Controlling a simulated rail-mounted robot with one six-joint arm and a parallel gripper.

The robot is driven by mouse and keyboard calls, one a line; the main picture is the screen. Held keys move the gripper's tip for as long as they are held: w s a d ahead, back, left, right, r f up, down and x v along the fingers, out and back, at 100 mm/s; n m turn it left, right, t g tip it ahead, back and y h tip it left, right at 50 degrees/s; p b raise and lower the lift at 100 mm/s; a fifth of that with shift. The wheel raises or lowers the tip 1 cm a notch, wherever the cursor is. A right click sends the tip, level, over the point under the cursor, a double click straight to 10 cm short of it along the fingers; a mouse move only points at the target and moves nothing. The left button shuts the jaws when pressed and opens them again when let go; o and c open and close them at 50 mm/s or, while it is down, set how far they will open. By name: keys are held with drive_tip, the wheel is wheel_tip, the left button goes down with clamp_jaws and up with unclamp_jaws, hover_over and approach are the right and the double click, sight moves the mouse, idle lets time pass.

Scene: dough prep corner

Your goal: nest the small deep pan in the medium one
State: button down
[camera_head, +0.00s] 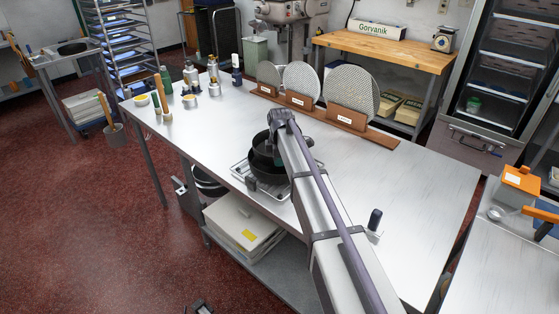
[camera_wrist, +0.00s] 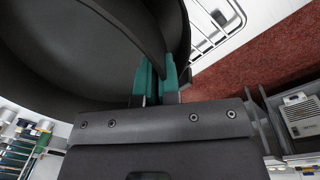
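In the head view, dark deep pans (camera_head: 262,164) stand in a stack on a wire rack on the steel table. A smaller dark pan appears at the top, over a wider one. My arm covers their right side, and I cannot tell how deep the upper pan sits. In the wrist view, my gripper (camera_wrist: 157,80) has its two teal fingertips close together on the wall of a dark pan (camera_wrist: 75,50). This looks like the small upper pan. Another dark curved wall (camera_wrist: 172,22) lies just right of it, probably the wider pan.
The wire rack (camera_head: 239,170) lies near the table's front edge; it also shows in the wrist view (camera_wrist: 228,18). Round perforated discs in wooden stands (camera_head: 347,118) line the back. Bottles and small containers stand at the left end. The table's right part (camera_head: 425,185) is mostly clear.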

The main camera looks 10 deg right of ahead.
drive_tip(key=shift+f+b, duration=1.8)
drive_tip(key=shift+f, duration=0.05)
drive_tip(key=shift+f+b, duration=0.3)
drive_tip(key=shift+f, duration=0.05)
drive_tip(key=shift+f+b, duration=0.75)
drive_tip(key=c, duration=1.3)
unclamp_jaws()
drive_tip(key=shift+r, duration=0.1)
drive_tip(key=shift+o, duration=0.2)
wheel_tip(320, 180, up, 8)
drive_tip(key=p, duration=0.8)
drive_tip(key=shift+s, duration=0.3)
